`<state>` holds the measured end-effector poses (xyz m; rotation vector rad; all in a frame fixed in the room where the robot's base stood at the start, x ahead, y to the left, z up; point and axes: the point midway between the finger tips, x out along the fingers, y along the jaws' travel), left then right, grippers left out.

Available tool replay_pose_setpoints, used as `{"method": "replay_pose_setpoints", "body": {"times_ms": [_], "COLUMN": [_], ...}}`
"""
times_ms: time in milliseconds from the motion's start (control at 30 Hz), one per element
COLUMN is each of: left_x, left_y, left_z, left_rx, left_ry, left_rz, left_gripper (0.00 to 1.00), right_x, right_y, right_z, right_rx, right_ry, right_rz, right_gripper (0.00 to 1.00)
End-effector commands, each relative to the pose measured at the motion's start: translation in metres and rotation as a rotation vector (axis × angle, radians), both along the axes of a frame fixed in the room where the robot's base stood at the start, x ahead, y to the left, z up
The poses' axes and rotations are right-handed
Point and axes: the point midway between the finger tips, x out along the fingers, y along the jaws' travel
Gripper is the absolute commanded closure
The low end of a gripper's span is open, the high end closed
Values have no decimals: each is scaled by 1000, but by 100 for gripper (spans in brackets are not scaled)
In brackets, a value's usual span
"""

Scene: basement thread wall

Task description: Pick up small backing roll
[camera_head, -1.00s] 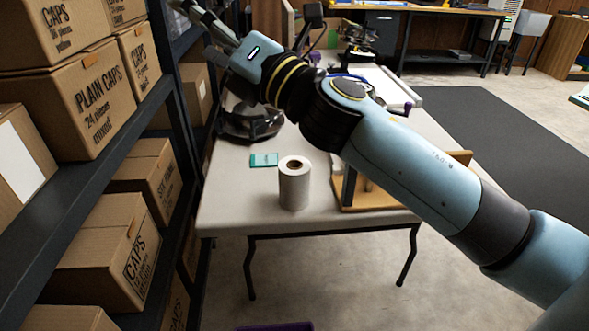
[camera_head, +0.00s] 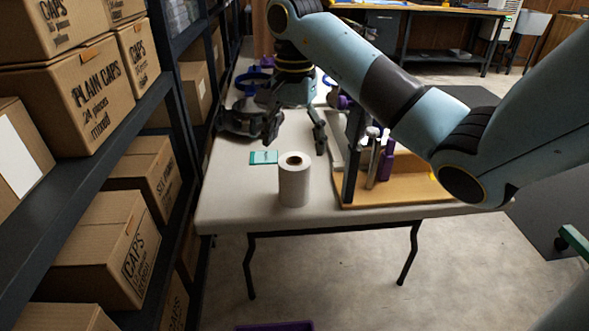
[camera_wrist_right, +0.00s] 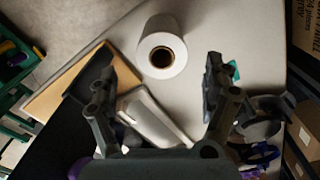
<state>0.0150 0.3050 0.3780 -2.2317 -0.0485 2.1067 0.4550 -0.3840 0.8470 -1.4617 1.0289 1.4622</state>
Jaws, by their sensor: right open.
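The small backing roll (camera_head: 294,184) is a white roll with a brown core. It stands upright near the front edge of the pale table in the head view. It also shows in the right wrist view (camera_wrist_right: 163,50), seen from above, beyond the fingertips and between their lines. My right gripper (camera_head: 297,135) points down over the table, behind the roll in the head view. Its two fingers are spread and empty in the right wrist view (camera_wrist_right: 158,75), apart from the roll. My left gripper is in neither view.
A teal packet (camera_head: 263,158) lies left of the roll. A wooden stand (camera_head: 400,188) with a dark upright and purple-handled tools is on the right. A dark round device (camera_head: 240,120) sits behind. A shelf of boxes (camera_head: 105,215) borders the table's left side.

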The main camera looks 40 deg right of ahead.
Motion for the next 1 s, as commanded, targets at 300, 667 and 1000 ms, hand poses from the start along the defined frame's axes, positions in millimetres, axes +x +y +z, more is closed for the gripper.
{"method": "replay_pose_setpoints", "body": {"times_ms": [300, 667, 1000], "left_x": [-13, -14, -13], "left_y": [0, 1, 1], "left_z": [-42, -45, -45], "left_rx": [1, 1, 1], "left_ry": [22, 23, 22], "left_rz": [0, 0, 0], "left_gripper": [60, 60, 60], "right_x": [0, 3, 4], "right_y": [0, -5, -5], "right_z": [-49, -94, -98], "right_rx": [2, 5, 4], "right_ry": [0, 1, -2], "right_rz": [-1, -1, -1], "right_gripper": [17, 17, 22]}}
